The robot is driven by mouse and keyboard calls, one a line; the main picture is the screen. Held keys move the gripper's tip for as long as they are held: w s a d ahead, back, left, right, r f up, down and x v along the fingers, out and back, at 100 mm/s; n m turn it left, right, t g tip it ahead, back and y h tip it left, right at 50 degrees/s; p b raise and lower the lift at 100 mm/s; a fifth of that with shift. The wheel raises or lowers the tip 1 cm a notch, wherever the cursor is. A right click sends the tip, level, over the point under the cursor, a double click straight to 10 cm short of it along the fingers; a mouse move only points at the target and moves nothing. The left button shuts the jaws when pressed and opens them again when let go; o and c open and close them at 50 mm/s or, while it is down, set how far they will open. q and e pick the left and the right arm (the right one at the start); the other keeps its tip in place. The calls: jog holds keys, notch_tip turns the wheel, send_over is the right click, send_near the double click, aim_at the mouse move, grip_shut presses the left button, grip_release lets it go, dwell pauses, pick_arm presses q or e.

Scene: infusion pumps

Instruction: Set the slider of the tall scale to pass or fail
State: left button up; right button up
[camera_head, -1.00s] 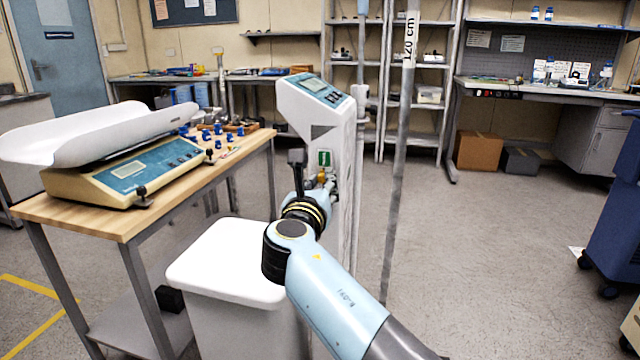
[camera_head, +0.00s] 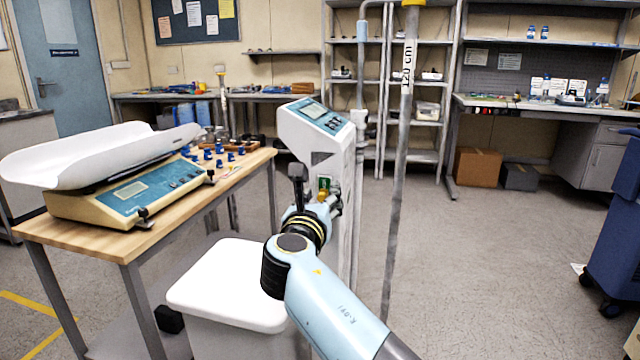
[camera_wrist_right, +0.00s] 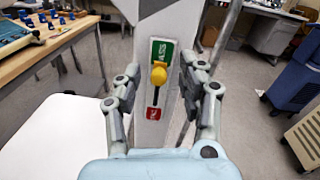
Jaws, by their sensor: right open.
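The tall scale (camera_head: 338,135) is a pale column with a tilted display head, standing behind the white seat-like block. In the right wrist view its slider has a yellow knob (camera_wrist_right: 158,74) in a dark vertical slot. The knob sits at the slot's upper end, against the green label (camera_wrist_right: 163,50). The red label (camera_wrist_right: 153,113) is below the slot. My right gripper (camera_head: 317,190) faces the column; it also shows in the right wrist view (camera_wrist_right: 160,72). Its fingers are open, one on each side of the knob, with gaps visible. My left gripper is out of view.
A wooden table (camera_head: 130,250) at left holds a baby scale (camera_head: 130,190) with a white tray and several blue pieces. The white block (camera_head: 225,285) lies below my arm. A grey pole (camera_head: 397,180) stands right of the column.

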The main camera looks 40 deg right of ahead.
notch_tip(320, 180, up, 9)
jog(key=shift+r, duration=0.2)
dwell(0.5)
